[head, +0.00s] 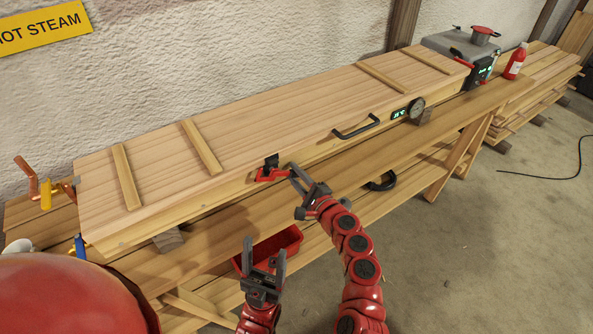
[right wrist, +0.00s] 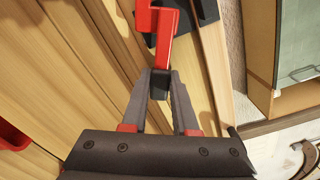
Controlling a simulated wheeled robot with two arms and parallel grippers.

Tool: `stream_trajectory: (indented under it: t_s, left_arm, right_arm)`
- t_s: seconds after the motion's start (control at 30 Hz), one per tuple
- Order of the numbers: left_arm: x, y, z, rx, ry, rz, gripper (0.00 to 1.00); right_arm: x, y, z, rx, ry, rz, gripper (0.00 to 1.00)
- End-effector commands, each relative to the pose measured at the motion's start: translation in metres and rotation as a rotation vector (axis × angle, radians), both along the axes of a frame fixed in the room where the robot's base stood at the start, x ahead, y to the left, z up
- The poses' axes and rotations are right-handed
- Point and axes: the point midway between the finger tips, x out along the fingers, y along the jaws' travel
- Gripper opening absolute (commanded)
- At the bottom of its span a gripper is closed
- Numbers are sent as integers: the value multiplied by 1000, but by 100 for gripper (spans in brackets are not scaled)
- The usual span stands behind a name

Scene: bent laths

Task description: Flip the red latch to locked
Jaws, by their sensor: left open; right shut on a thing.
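The red latch (head: 268,175) with its black mount (head: 271,161) sits on the front edge of the long wooden box (head: 290,115). My right gripper (head: 293,172) is at the latch's right end and shut on it. In the right wrist view the red latch (right wrist: 150,48) comes down from the top, and the fingers (right wrist: 160,85) close around a dark piece at its near end. The black mount also shows there (right wrist: 203,12). Whether the latch is locked I cannot tell. My left gripper (head: 265,247) is open and empty, lower down, in front of the red bin.
The red bin (head: 295,237) is on the bench's lower shelf. A grey steamer (head: 460,52) and a red bottle (head: 515,62) stand at the far right. The floor at right is clear except for a cable.

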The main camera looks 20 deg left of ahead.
Motion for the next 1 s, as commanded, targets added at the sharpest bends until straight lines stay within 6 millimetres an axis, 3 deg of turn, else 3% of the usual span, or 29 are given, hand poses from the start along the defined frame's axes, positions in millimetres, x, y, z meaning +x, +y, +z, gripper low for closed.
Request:
stream_trajectory:
  t_s: [0.4, 1.0]
  left_arm:
    - [0, 0, 7, 0, 0, 0, 65]
    - [0, 0, 24, 0, 0, 0, 65]
  right_arm:
    - [-13, 9, -20, 244, 318, -1, 0]
    - [-36, 28, -32, 564, 725, 1, 0]
